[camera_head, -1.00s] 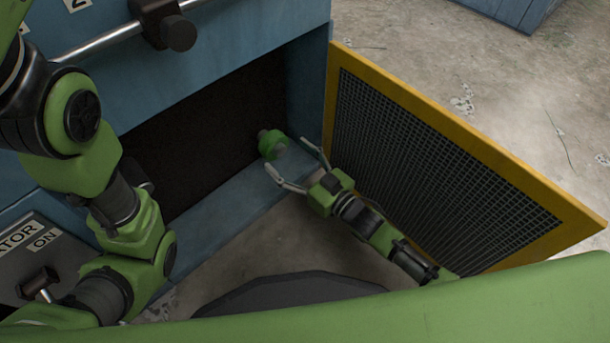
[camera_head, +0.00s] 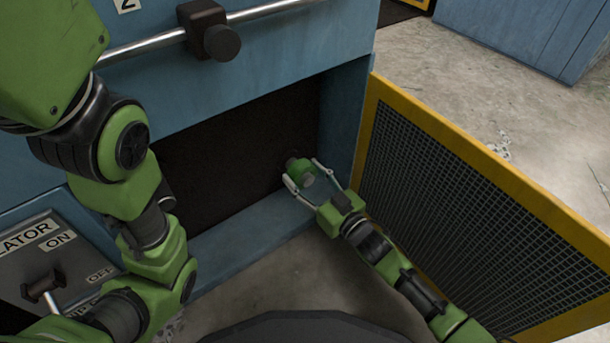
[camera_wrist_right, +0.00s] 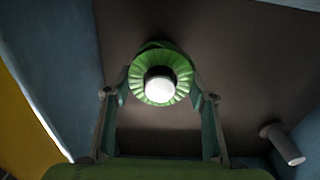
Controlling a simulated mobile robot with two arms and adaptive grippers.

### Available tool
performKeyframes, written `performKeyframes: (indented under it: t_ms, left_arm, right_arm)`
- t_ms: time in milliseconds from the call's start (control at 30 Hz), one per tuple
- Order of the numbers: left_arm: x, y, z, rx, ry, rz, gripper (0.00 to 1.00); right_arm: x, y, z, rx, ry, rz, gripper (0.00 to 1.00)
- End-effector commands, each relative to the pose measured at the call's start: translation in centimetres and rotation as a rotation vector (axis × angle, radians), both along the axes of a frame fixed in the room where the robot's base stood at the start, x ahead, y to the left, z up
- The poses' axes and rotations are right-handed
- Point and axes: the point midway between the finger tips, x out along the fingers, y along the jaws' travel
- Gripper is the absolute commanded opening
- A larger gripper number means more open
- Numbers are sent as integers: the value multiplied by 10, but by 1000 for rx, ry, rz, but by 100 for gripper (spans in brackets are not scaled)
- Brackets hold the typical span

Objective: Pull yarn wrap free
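The yarn wrap (camera_head: 307,179) is a green band around a stub in the dark opening of the blue machine. In the right wrist view the wrap (camera_wrist_right: 160,73) is a ribbed green ring around a dark shaft with a bright round end. My right gripper (camera_head: 302,173) is open, with one finger on each side of the wrap. In the wrist view the fingers stand apart, and I cannot tell whether the tips touch the wrap. My left arm comes down on the left; its gripper is out of view.
A yellow-framed mesh door (camera_head: 450,200) stands open to the right of my right arm. A grey peg (camera_wrist_right: 283,145) sticks out at the lower right in the wrist view. A switch panel (camera_head: 55,265) is at lower left. A metal bar (camera_head: 150,43) crosses above the opening.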

Motion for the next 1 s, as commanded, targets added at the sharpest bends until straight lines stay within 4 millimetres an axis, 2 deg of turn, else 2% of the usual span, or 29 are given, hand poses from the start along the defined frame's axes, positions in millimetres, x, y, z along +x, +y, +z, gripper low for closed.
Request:
performKeyframes:
  t_ms: [33, 67, 100, 1000]
  left_arm:
    - [0, 0, 0, 0, 0, 0, 0]
    - [0, 0, 0, 0, 0, 0, 0]
    - [0, 0, 0, 0, 0, 0, 0]
    - [1, 0, 17, 0, 1, 1, 0]
  right_arm:
    - [0, 0, 0, 0, 0, -1, 38]
    - [0, 0, 0, 0, 0, -1, 31]
    - [0, 0, 0, 0, 0, -1, 30]
    - [-19, -14, 0, -1, 0, 0, 30]
